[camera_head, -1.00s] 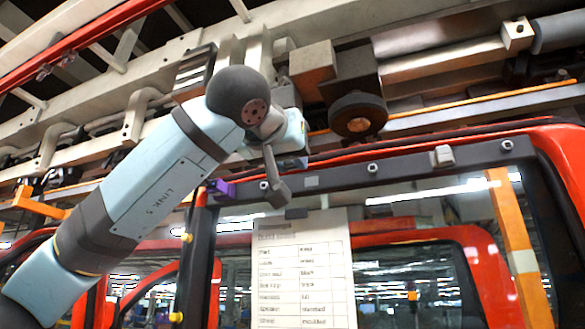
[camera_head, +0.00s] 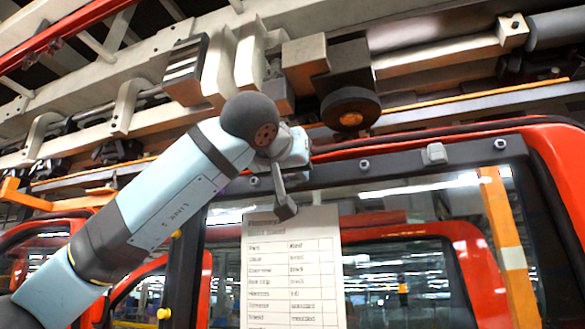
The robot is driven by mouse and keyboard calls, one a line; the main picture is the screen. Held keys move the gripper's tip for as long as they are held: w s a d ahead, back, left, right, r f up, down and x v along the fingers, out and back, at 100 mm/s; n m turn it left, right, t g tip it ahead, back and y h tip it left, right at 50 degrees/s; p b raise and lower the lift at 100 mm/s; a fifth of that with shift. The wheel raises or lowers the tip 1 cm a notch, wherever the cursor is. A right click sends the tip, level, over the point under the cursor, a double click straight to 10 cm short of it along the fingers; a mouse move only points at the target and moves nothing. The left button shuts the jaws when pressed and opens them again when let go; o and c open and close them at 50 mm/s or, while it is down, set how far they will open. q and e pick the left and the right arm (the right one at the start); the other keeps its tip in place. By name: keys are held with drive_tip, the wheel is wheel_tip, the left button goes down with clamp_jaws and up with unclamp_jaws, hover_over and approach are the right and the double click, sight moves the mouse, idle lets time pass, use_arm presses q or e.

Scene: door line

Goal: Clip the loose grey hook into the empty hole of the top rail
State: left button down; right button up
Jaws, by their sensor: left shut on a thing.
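My left gripper (camera_head: 290,152) is by the left part of the dark top rail (camera_head: 400,160) of the red door. Its fingers are mostly hidden by the hand and wrist. It is shut on a narrow grey piece that looks like the hook (camera_head: 281,188). The piece hangs down, slightly tilted, with its lower end in front of the top edge of the paper sheet. Small fittings (camera_head: 364,165) show along the rail, with a light grey block (camera_head: 435,154) among them. I cannot tell which hole is empty. My right gripper is not in view.
A printed sheet (camera_head: 290,270) hangs below the rail, in front of the window. An orange upright (camera_head: 508,250) stands at the right. Above the rail are beams, blocks and a dark round wheel (camera_head: 350,108), close above the hand.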

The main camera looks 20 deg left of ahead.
use_arm(q)
drive_tip(key=shift+s, duration=0.1)
drive_tip(key=shift+w+r, duration=0.1)
drive_tip(key=shift+w, duration=0.65)
idle(0.5)
drive_tip(key=shift+w, duration=0.25)
drive_tip(key=c, duration=0.9)
unclamp_jaws()
drive_tip(key=shift+o, duration=0.2)
